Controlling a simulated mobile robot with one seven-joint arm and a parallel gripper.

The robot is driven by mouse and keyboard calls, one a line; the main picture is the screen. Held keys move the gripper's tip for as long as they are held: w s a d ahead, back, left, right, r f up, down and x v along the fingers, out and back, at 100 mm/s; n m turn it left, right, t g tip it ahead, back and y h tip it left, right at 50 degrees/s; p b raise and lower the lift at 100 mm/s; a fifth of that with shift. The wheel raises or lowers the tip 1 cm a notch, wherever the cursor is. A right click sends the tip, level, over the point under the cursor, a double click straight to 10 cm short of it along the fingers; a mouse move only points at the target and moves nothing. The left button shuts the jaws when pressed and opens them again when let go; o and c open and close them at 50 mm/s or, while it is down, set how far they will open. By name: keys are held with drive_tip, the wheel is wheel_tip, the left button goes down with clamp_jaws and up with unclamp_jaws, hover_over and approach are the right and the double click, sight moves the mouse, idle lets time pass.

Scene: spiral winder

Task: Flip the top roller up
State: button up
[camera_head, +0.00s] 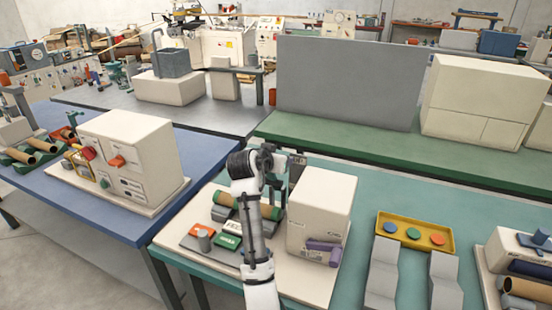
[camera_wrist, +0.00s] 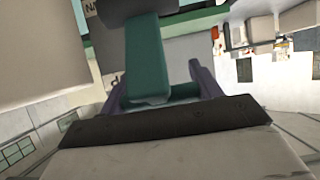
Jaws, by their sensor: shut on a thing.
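The spiral winder stands on a cream base plate (camera_head: 292,282) on the teal table, with a cream housing (camera_head: 322,205) at its right. A brown tube with green ends (camera_head: 248,206) lies on its left part, partly behind my arm. My gripper (camera_head: 296,168) is behind the housing's upper left corner in the head view. In the wrist view my gripper (camera_wrist: 160,92) has its purple fingers around a teal bar (camera_wrist: 146,55) and is shut on it. The bar meets a dark rounded part (camera_wrist: 135,8) at the top edge. I cannot tell whether that part is the top roller.
A purple part (camera_head: 323,252) is on the housing's front. A yellow tray (camera_head: 415,232) with coloured discs and grey blocks (camera_head: 384,272) stand to the right. A blue table (camera_head: 120,228) with another machine (camera_head: 130,150) is at left. A grey panel (camera_head: 350,82) stands behind.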

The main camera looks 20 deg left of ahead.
drive_tip(key=shift+f, duration=0.55)
drive_tip(key=o, duration=1.4)
drive_tip(key=shift+r, duration=0.1)
drive_tip(key=shift+s+r+p, duration=0.3)
drive_tip(key=shift+r+p, duration=0.4)
drive_tip(key=shift+r, duration=0.1)
drive_tip(key=shift+s+r+p, duration=0.35)
drive_tip(key=shift+s+r, duration=0.15)
drive_tip(key=shift+r, duration=0.3)
drive_tip(key=shift+s+r+p, duration=0.3)
drive_tip(key=shift+s+r, duration=0.15)
drive_tip(key=shift+r, duration=0.35)
drive_tip(key=shift+s+a+r, duration=0.1)
drive_tip(key=shift+s+r, duration=0.85)
drive_tip(key=shift+r, duration=0.55)
drive_tip(key=shift+s+r, duration=0.9)
drive_tip(key=shift+r, duration=0.65)
drive_tip(key=shift+s+a+r, duration=0.1)
drive_tip(key=shift+s+r, duration=0.85)
drive_tip(key=shift+r, duration=0.55)
